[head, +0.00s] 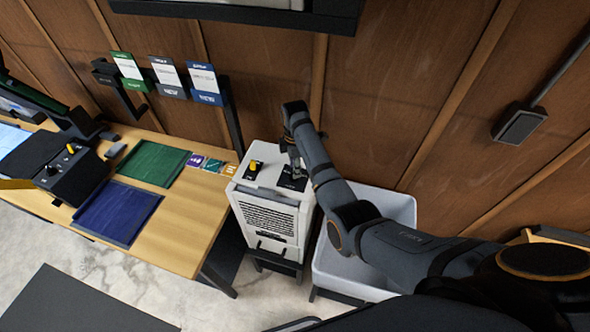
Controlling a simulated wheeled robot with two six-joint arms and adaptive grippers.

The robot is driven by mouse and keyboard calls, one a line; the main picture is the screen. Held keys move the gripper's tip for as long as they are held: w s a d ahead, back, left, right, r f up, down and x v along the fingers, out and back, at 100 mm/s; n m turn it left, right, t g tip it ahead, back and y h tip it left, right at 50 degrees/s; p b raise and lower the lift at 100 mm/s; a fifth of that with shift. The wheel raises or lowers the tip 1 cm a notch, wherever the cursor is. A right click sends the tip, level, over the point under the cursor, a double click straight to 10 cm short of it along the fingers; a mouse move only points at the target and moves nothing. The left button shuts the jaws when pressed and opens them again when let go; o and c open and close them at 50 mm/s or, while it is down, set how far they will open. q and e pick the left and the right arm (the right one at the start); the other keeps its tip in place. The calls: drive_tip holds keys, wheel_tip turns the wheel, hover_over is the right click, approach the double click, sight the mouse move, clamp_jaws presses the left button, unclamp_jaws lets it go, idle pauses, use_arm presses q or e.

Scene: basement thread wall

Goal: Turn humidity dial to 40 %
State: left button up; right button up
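A white dehumidifier-like cabinet (283,212) with a dark slatted front stands right of the table. On its top left is a yellow knob (253,166) on a black plate. On its top right is a black panel (292,182), partly covered by my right gripper (295,171). That gripper points down over the panel, to the right of the yellow knob and apart from it. Its fingers are small and dark, so I cannot tell whether they are open or touch the panel. Dial markings are too small to read. My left gripper is not in view.
A grey-white bin (400,208) stands right of the cabinet, under my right arm. The wooden table (190,222) at left holds a green tray (153,163), a blue tray (117,212) and a black box (72,172) with a yellow knob. A plank wall rises behind.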

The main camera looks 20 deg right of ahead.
wheel_tip(320, 180, up, 10)
drive_tip(key=shift+f, duration=0.15)
idle(0.5)
